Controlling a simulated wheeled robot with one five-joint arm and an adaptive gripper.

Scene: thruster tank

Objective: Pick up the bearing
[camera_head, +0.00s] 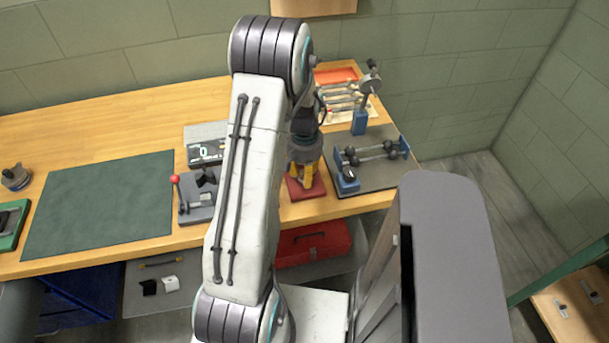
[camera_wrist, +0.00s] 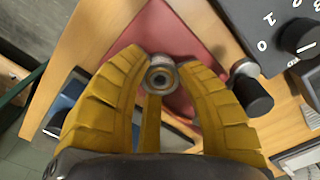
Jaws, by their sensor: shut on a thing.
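The bearing, a small grey metal ring with a dark centre, shows in the wrist view (camera_wrist: 160,76) between the tips of my yellow fingers. My gripper (camera_wrist: 161,84) is shut on it, with a finger at each side and a third finger behind. Below it lies a red pad (camera_wrist: 155,30). In the head view my gripper (camera_head: 306,174) is over the red pad (camera_head: 297,192) near the bench's front edge; the bearing is hidden there. I cannot tell whether the bearing is clear of the pad.
On the wooden bench, a small lever press with a red knob (camera_head: 175,180) and a readout box (camera_head: 205,146) stand left of my gripper. A fixture with a shaft on a grey plate (camera_head: 375,183) is to the right. A green mat (camera_head: 100,205) lies bare at left.

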